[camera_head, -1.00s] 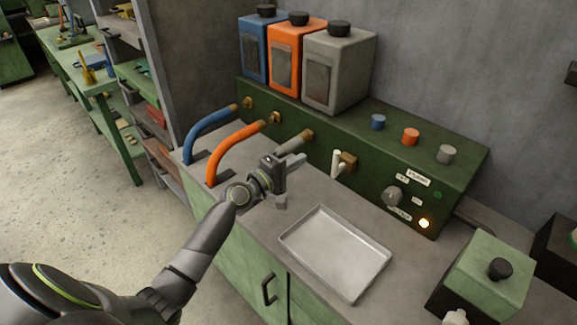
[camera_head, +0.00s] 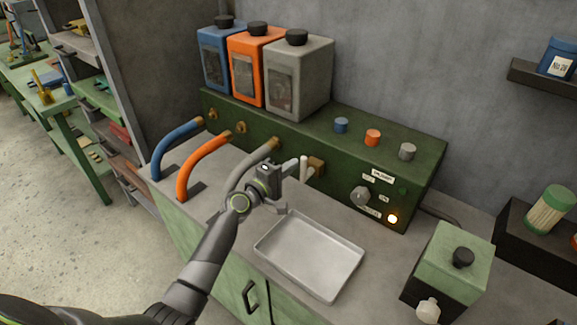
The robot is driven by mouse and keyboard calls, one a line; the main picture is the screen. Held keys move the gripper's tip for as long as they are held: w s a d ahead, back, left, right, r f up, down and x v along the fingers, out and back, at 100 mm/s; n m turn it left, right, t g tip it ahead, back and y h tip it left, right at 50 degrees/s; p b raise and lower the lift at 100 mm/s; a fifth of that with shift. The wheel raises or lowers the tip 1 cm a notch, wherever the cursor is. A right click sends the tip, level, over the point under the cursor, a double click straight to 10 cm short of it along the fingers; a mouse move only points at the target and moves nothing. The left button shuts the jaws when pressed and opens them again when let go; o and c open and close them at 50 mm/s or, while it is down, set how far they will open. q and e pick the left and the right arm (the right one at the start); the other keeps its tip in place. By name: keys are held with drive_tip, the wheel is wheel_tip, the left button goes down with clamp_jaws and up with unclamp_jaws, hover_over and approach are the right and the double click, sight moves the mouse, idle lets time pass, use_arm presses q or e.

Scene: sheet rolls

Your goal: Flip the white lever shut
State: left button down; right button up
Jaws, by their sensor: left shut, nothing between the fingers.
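The white lever (camera_head: 304,169) stands upright beside a brown block-like fitting (camera_head: 315,167) on the front of the green machine (camera_head: 350,140). My left gripper (camera_head: 287,168) is shut and empty just left of the lever. Its fingertips are close to the lever; I cannot tell whether they touch. A grey hose (camera_head: 262,158) runs from the machine front down behind my gripper, next to an orange hose (camera_head: 200,160) and a blue hose (camera_head: 172,142). My right gripper is not in view.
A metal tray (camera_head: 310,255) lies on the counter in front of the lever. Blue, orange and grey tanks (camera_head: 298,75) stand on the machine. A green-topped box (camera_head: 455,262) stands at the right.

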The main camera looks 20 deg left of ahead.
use_arm(q)
drive_tip(key=shift+d+r+m, duration=0.1)
drive_tip(key=shift+d+m, duration=0.15)
drive_tip(key=shift+m, duration=0.35)
